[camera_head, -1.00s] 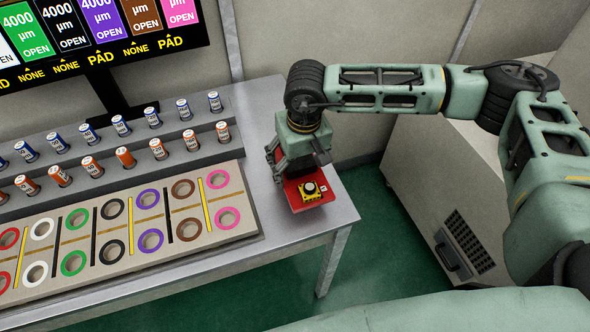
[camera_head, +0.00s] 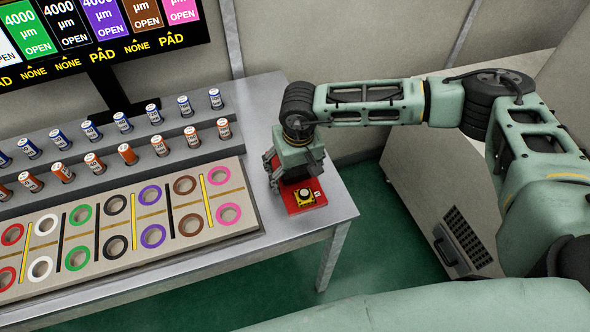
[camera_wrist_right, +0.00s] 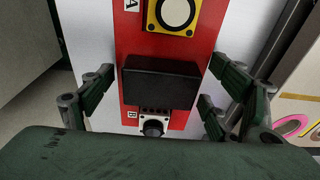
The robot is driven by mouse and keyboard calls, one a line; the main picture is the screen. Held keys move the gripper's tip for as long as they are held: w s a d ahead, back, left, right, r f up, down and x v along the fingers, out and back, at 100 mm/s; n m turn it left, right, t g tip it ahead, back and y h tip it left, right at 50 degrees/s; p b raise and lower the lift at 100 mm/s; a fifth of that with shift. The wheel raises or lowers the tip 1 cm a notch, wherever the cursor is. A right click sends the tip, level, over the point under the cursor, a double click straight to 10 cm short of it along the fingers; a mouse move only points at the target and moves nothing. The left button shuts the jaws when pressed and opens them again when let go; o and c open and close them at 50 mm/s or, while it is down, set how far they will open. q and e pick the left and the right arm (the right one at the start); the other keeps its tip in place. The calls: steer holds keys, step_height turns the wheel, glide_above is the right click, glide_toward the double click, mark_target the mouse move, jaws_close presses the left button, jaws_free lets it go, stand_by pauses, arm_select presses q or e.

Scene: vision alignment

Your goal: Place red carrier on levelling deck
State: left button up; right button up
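The red carrier (camera_head: 302,207) is a flat red plate at the right end of the metal table, and it appears to lie on the tabletop. It bears a yellow unit with a round button (camera_head: 304,196). In the right wrist view the carrier (camera_wrist_right: 208,28) also has a black block (camera_wrist_right: 161,82) in its middle and a white unit with a black knob. My right gripper (camera_wrist_right: 163,68) is over the carrier, its fingers on both sides of the black block with narrow gaps. I cannot tell for sure which thing is the levelling deck. My left gripper is out of view.
A beige board (camera_head: 170,243) with coloured rings lies left of the carrier. Behind it a stepped grey rack (camera_head: 172,157) holds several blue and orange cylinders. A display (camera_head: 100,40) stands behind. The table's right edge is close to the carrier.

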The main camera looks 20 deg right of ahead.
mark_target(297, 172)
steer(key=shift+o, duration=1.4)
steer(key=shift+r, duration=0.1)
steer(key=shift+r, duration=0.2)
steer(key=r, duration=0.3)
steer(key=s+r+b, duration=0.1)
steer(key=r, duration=0.3)
steer(key=r+b, duration=0.1)
steer(key=r, duration=0.2)
steer(key=shift+s+r, duration=0.15)
steer(key=shift+r, duration=0.05)
steer(key=shift+s+r, duration=0.1)
steer(key=shift+r, duration=0.5)
steer(key=shift+a, duration=0.1)
